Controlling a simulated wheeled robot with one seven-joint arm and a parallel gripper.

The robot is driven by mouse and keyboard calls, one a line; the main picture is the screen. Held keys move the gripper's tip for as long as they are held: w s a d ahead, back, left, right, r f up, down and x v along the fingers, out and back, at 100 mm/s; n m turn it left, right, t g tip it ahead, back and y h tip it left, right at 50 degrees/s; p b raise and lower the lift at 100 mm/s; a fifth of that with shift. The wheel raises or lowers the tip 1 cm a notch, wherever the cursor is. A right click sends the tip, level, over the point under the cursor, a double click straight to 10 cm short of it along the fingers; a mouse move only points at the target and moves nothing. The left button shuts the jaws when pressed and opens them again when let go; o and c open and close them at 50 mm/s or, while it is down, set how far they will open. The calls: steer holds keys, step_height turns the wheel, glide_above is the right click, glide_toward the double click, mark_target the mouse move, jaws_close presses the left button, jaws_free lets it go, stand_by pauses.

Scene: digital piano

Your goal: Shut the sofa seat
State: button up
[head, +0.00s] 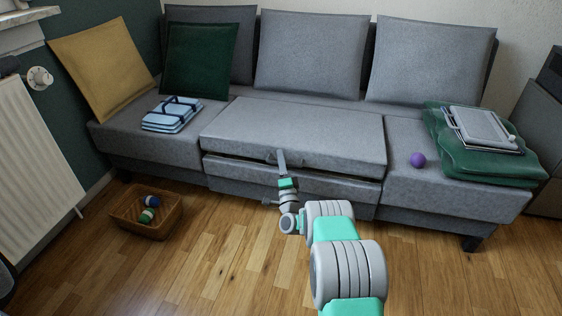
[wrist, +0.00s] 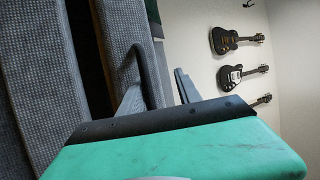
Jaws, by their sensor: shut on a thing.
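The sofa seat (head: 310,128) is the grey middle section of the sofa. It is slightly raised, with a dark gap along its front edge above the base (head: 235,172); the gap also shows as a dark band in the wrist view. A dark loop handle (wrist: 149,75) sits on the seat's front edge. My gripper (head: 281,158) reaches the middle of that edge and is shut on the handle. In the wrist view my gripper (wrist: 160,84) has one finger on each side of the handle, whose far end is partly hidden.
A wicker basket (head: 120,220) with balls stands on the floor at left. A purple ball (head: 417,160) and a green blanket (head: 480,165) under a grey case lie on the right seat. Cushions line the back.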

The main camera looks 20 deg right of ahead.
steer(key=shift+s+d+f, duration=0.1)
steer(key=shift+s+f, duration=0.05)
steer(key=shift+s, duration=0.3)
steer(key=v, duration=0.7)
steer(key=shift+p, duration=0.45)
